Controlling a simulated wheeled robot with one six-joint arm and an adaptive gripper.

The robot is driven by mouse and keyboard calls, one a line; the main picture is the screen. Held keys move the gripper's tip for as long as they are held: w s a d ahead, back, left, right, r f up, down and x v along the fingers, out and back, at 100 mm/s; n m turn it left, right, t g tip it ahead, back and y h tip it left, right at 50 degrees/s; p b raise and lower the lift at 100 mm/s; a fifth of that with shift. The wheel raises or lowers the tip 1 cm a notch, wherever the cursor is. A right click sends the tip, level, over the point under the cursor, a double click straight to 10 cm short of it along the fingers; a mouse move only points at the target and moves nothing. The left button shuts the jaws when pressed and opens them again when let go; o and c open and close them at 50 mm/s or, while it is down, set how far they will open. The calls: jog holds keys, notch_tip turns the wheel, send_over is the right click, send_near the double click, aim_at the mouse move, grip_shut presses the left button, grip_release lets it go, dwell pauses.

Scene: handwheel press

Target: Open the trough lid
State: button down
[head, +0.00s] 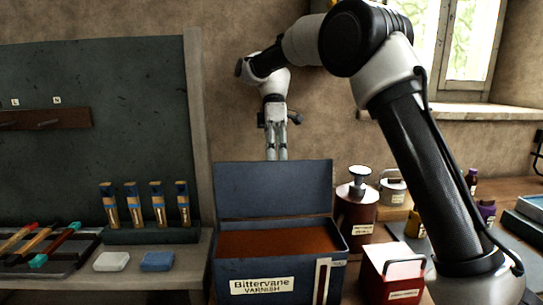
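The trough (305,268) is a blue box labelled "Bittervane Varnish" at the bottom middle of the head view. Its blue lid (275,187) stands up along the back edge, tilted open. Reddish-brown varnish (270,243) shows inside. My gripper (277,153) points down behind the lid. Its two fingers are close together with nothing seen between them. The lid's top edge hides the fingertips' lower ends, so I cannot tell whether they touch the lid.
Several brushes (157,204) stand in a rack left of the trough, near a white block (111,261) and a blue block (157,261). A brown canister (356,213) and a red-and-white box (392,274) stand close on the right. A wall is behind.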

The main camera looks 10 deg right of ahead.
jog(key=shift+a+f+g, duration=0.15)
jog(key=shift+f+g, duration=0.55)
jog(key=shift+f, duration=0.5)
jog(key=c, duration=1.4)
grip_release()
jog(key=shift+c, duration=0.5)
